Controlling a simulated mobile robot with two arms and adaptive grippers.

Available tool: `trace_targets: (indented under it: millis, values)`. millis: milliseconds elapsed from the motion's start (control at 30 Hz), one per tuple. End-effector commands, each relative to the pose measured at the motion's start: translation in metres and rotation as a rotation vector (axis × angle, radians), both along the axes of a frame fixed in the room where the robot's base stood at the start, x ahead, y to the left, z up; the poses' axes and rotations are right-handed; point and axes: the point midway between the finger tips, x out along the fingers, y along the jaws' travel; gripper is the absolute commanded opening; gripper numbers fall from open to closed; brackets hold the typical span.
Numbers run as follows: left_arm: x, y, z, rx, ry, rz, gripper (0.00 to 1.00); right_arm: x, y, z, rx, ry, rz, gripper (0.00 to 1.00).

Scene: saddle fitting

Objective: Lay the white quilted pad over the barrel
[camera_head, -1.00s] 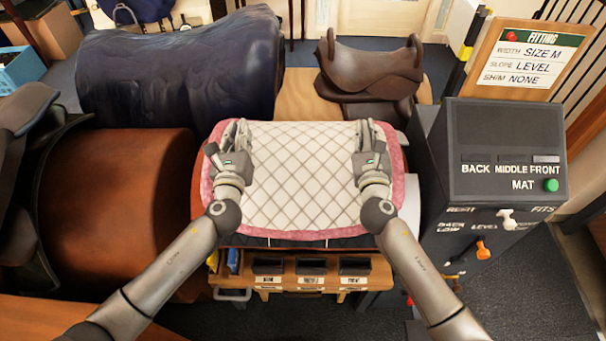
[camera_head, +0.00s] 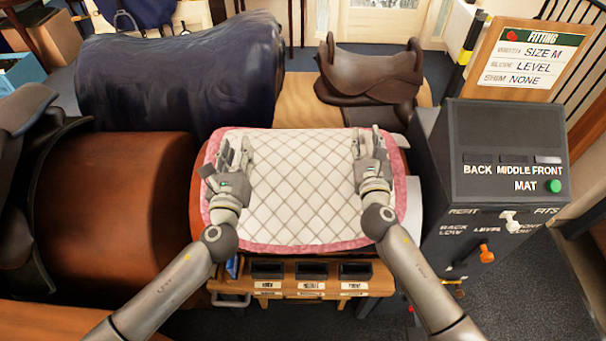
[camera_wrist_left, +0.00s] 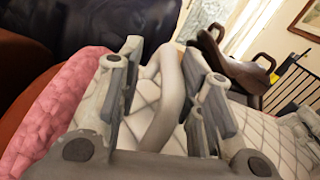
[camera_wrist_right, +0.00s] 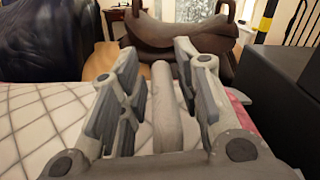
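The white quilted pad (camera_head: 302,185) with a pink border lies spread over the barrel (camera_head: 197,195) in the middle of the head view. It covers most of that barrel, and only brown and pale side parts show. My left gripper (camera_head: 233,155) is over the pad's left part, with its fingers apart and nothing seen held. My right gripper (camera_head: 369,145) is over the right part, also with fingers apart. In the wrist views, the left fingers (camera_wrist_left: 165,85) and right fingers (camera_wrist_right: 160,85) are spread above the pad. I cannot tell whether they touch it.
A larger brown barrel (camera_head: 115,200) stands to the left, and a dark blue covered form (camera_head: 185,70) behind. A brown saddle (camera_head: 370,70) sits at the back. A dark control box (camera_head: 505,150) stands close on the right. A wooden shelf with trays (camera_head: 310,285) is in front.

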Motion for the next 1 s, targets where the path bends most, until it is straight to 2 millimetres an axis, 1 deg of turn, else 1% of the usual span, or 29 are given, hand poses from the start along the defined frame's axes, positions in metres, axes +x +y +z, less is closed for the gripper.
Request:
trace_targets:
  millis: [33, 200, 367, 467, 567, 900, 1000]
  values:
    - [-0.012, -0.002, -0.010, 0.002, 0.018, -0.005, 0.34, 0.000, -0.001, -0.002, -0.001, 0.000, -0.001, 0.34]
    - [-0.032, -0.001, -0.008, 0.002, 0.014, -0.003, 0.34, 0.000, 0.001, -0.002, 0.000, 0.000, 0.003, 0.34]
    - [-0.041, 0.000, -0.007, 0.003, 0.010, -0.001, 0.34, -0.001, 0.002, -0.002, 0.001, 0.000, 0.006, 0.34]
    - [-0.042, 0.001, -0.007, 0.002, 0.009, 0.000, 0.34, -0.007, 0.003, -0.002, 0.000, 0.000, 0.007, 0.34]
    - [-0.042, 0.001, -0.006, 0.003, 0.009, 0.000, 0.34, -0.019, 0.003, -0.002, 0.000, 0.000, 0.008, 0.34]
    - [-0.042, 0.001, -0.006, 0.003, 0.008, 0.000, 0.34, -0.085, 0.005, -0.002, 0.002, 0.000, 0.008, 0.34]
    - [-0.042, 0.001, -0.006, 0.003, 0.008, 0.000, 0.34, -0.100, 0.005, -0.002, 0.000, -0.001, 0.006, 0.34]
